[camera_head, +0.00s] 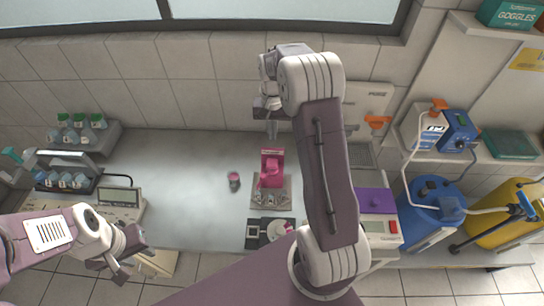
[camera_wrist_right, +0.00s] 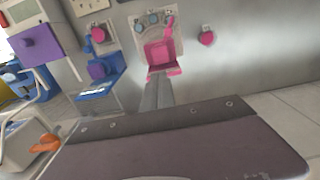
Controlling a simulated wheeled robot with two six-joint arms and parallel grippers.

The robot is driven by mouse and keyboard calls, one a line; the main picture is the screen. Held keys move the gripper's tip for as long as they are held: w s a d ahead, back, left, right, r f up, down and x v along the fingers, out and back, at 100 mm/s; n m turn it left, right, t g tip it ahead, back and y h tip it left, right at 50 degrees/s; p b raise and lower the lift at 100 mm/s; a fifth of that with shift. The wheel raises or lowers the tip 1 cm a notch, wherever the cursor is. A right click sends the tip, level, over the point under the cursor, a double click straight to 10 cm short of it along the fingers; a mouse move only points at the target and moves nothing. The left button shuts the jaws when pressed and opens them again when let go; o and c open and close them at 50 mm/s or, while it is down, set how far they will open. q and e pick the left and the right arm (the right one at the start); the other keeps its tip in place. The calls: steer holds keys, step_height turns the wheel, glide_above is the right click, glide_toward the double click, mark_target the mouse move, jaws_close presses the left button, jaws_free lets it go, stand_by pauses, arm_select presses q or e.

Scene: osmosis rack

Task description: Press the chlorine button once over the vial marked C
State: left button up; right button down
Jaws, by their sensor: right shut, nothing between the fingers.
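A pink dispenser (camera_head: 271,170) stands on a pale tray (camera_head: 257,203) near the middle of the bench. Several small vials (camera_head: 270,199) sit in front of it; their letters are too small to read. The same dispenser (camera_wrist_right: 160,56) and vials (camera_wrist_right: 153,19) show in the right wrist view. I cannot read which part is marked chlorine. My right gripper (camera_head: 272,129) is above and behind the dispenser. Its fingers (camera_wrist_right: 158,94) are shut and empty, pointing toward the dispenser's top; contact cannot be told. My left gripper (camera_head: 130,256) is empty and open at the lower left.
A pink-capped pot (camera_head: 234,181) stands left of the dispenser. A purple-topped box (camera_head: 376,200) is right of my right arm. The bench centre-left is clear.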

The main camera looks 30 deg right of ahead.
mark_target(272, 163)
step_height(272, 163, down, 14)
steer(key=p, duration=0.5)
steer(key=shift+r, duration=0.2)
steer(key=shift+s, duration=0.1)
